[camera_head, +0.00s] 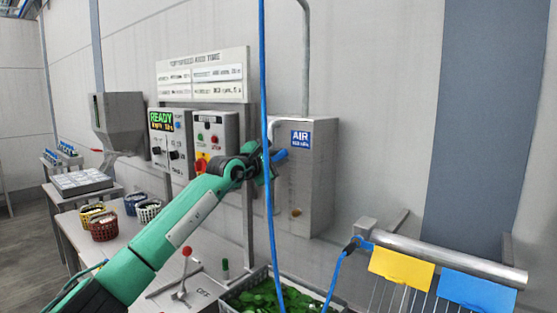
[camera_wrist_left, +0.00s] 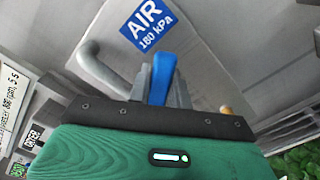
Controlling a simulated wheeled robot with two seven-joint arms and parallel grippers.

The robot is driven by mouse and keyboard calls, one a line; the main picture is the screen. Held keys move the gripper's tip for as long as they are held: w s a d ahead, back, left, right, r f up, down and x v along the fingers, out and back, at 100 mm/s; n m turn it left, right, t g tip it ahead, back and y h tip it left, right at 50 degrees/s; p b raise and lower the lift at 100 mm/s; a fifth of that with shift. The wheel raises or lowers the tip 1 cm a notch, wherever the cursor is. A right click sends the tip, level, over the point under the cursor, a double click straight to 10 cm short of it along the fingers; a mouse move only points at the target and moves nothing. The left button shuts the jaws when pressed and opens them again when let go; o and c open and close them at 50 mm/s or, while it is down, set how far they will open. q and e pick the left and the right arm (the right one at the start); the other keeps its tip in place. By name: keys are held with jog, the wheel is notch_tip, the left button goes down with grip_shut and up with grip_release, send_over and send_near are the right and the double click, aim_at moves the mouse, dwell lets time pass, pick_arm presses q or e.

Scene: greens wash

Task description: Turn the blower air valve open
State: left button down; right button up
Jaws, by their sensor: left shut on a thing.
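The air valve's blue handle (camera_head: 280,155) shows at the front of a grey box (camera_head: 314,195) with a blue AIR label (camera_head: 301,138). My left gripper (camera_head: 267,164) reaches it from the left. In the left wrist view the blue handle (camera_wrist_left: 163,72) stands between the fingers of my left gripper (camera_wrist_left: 161,88), which are shut on it. The label (camera_wrist_left: 149,24) reading AIR 180 kPa is just above the handle there. The valve body is largely hidden behind the gripper. My right gripper is in neither view.
A blue hose (camera_head: 269,215) hangs in front of the box, close to my gripper. A control panel (camera_head: 170,150) reading READY stands left. Below are a red-knobbed lever (camera_head: 187,252) and a crate of greens (camera_head: 236,304). Yellow (camera_head: 400,266) and blue cloths lie on a rail at right.

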pick_arm(q)
jog(key=c, duration=1.3)
grip_release()
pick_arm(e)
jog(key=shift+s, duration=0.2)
pick_arm(q)
jog(key=shift+s+a, duration=0.1)
jog(key=shift+a, duration=0.05)
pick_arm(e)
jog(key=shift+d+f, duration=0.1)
pick_arm(q)
jog(key=shift+s+a+f, duration=0.1)
jog(key=shift+s+a, duration=0.05)
jog(key=shift+s, duration=0.05)
jog(key=b+v, duration=0.4)
jog(key=v, duration=0.9)
jog(key=shift+b, duration=0.4)
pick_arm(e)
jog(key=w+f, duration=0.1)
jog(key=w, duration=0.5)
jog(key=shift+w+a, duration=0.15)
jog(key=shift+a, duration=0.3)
